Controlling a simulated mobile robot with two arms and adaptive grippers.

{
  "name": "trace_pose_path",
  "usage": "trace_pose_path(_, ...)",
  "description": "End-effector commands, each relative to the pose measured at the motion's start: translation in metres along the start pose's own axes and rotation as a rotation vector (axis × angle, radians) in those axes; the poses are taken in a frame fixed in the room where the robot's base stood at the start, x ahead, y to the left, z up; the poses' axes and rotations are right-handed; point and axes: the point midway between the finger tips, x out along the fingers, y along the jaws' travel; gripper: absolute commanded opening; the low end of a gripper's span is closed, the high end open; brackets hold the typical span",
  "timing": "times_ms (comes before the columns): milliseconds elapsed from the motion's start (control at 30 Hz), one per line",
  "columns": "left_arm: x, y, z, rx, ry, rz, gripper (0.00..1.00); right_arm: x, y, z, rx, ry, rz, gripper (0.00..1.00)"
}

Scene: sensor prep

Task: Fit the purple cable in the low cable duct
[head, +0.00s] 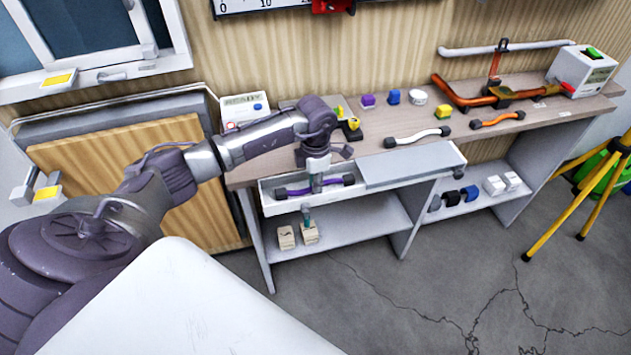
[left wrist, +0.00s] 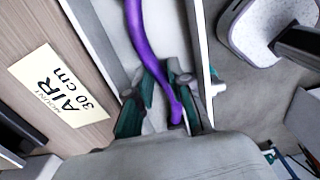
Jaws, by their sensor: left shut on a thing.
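The purple cable (head: 292,191) with dark ends lies along the open left part of the low cable duct (head: 279,208), a white channel at the bench's front edge. My left gripper (head: 316,186) points down into the duct and is shut on the cable near its middle. In the left wrist view, the purple cable (left wrist: 149,38) runs between the teal fingers of my left gripper (left wrist: 165,100), over the white duct floor. The cable's full seating is partly hidden by the fingers. My right gripper is out of view.
A grey-white cover (head: 415,165) spans the duct's right part. Wooden blocks (head: 286,237) stand on the shelf below. A yellow tripod (head: 560,210) stands at right.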

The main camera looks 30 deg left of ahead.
Motion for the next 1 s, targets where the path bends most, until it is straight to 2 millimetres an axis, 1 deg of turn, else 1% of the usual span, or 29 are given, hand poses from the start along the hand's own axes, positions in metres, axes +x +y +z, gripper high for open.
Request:
trace_pose_path(267, 0.0038, 0.0002, 0.0000, 0.000, 0.000, 0.000, 0.00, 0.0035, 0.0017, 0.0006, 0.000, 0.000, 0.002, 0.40)
trace_pose_path(467, 0.0030, 0.0002, 0.0000, 0.000, 0.000, 0.000, 0.00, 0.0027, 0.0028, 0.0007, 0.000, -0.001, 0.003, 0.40)
trace_pose_path(500, 0.0030, 0.0001, 0.0000, 0.000, 0.000, 0.000, 0.27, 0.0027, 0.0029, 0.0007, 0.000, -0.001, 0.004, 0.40)
trace_pose_path(633, 0.0031, 0.0001, 0.0000, 0.000, 0.000, 0.000, 0.48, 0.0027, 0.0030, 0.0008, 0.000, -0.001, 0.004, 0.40)
trace_pose_path(833, 0.0032, 0.0000, 0.0000, 0.000, 0.000, 0.000, 0.49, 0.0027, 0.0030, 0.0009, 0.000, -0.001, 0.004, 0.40)
trace_pose_path(867, 0.0033, -0.0001, -0.0001, 0.000, 0.000, 0.000, 0.53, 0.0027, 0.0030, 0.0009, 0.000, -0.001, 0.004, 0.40)
trace_pose_path(900, 0.0034, -0.0001, -0.0001, 0.000, 0.000, 0.000, 0.60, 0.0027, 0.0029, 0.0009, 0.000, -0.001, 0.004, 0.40)
trace_pose_path(933, 0.0034, -0.0001, -0.0001, 0.000, 0.000, 0.000, 0.63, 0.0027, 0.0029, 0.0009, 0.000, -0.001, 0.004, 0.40)
trace_pose_path(1000, 0.0033, -0.0001, -0.0001, 0.000, 0.000, 0.000, 0.63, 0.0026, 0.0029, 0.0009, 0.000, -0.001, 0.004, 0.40)
